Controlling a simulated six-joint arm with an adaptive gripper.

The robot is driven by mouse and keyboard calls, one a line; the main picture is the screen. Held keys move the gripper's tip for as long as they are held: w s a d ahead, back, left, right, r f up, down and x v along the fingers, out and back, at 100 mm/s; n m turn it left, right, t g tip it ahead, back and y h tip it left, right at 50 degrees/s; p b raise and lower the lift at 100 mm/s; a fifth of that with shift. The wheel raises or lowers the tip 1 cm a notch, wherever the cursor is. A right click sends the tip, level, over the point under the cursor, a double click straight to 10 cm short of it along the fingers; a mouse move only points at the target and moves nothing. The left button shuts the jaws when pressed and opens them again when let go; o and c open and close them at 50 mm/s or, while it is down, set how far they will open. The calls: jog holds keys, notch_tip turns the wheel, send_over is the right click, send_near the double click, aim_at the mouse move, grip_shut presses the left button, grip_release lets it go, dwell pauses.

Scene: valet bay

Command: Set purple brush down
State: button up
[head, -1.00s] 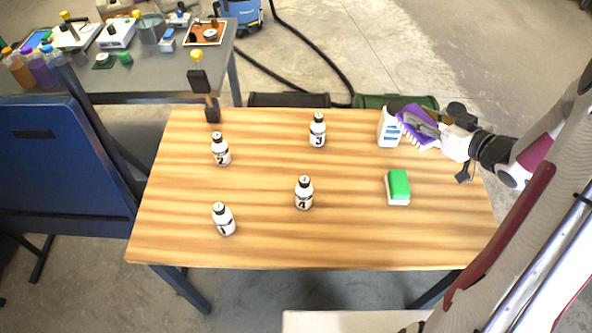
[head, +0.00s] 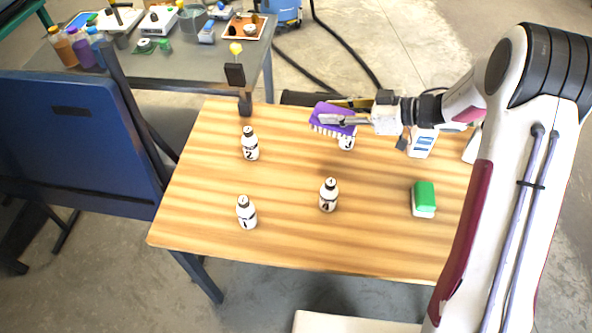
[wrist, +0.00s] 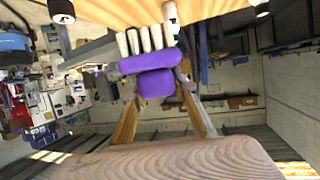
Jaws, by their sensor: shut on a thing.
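My gripper (head: 345,120) is shut on the purple brush (head: 328,113) and holds it above the far part of the wooden table (head: 285,240). The brush has a purple body and white bristles, which point down in the head view. In the wrist view the brush (wrist: 152,72) sits between the fingers with its bristles toward the table. In the head view the brush and gripper partly cover the bottle marked 3 (head: 347,144); I cannot tell the gap between them.
Bottle 2 (head: 250,145), bottle 1 (head: 246,213) and bottle 4 (head: 328,196) stand on the table. A green-and-white sponge (head: 423,198) lies at right. A white labelled container (head: 422,143) stands behind it.

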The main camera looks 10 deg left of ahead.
jog(key=s+a+n+g, duration=0.3)
jog(key=a, duration=0.6)
notch_tip(320, 180, down, 6)
jog(key=shift+g, duration=0.3)
jog(key=shift+f, duration=0.1)
notch_tip(320, 180, down, 6)
dwell(0.5)
jog(key=shift+f, duration=1.85)
jog(key=shift+f, duration=0.15)
